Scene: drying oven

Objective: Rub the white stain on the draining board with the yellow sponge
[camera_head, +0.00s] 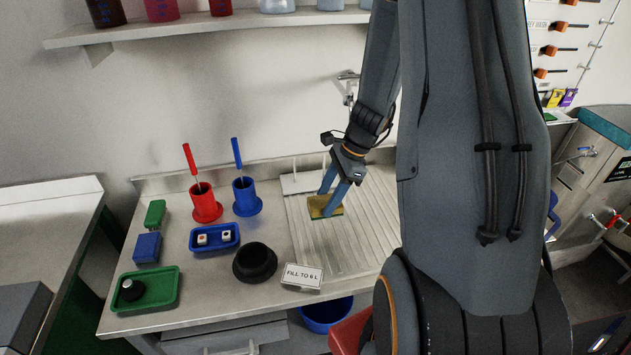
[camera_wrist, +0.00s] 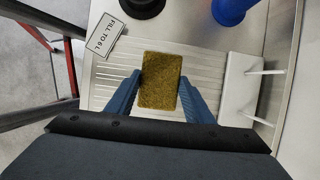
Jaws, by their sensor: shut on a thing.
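The yellow sponge (camera_head: 319,207) is between the blue fingers of my gripper (camera_head: 333,199), at the left part of the ridged draining board (camera_head: 352,243). In the wrist view the sponge (camera_wrist: 159,80) shows its mottled olive-yellow face, with a finger of my gripper (camera_wrist: 160,95) along each side. The gripper is shut on it. The sponge is close over the board, but I cannot tell whether it touches. The ridged board also shows in the wrist view (camera_wrist: 120,75).
A white rack with pegs (camera_head: 303,183) stands at the board's back edge. The board's front left part is clear.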

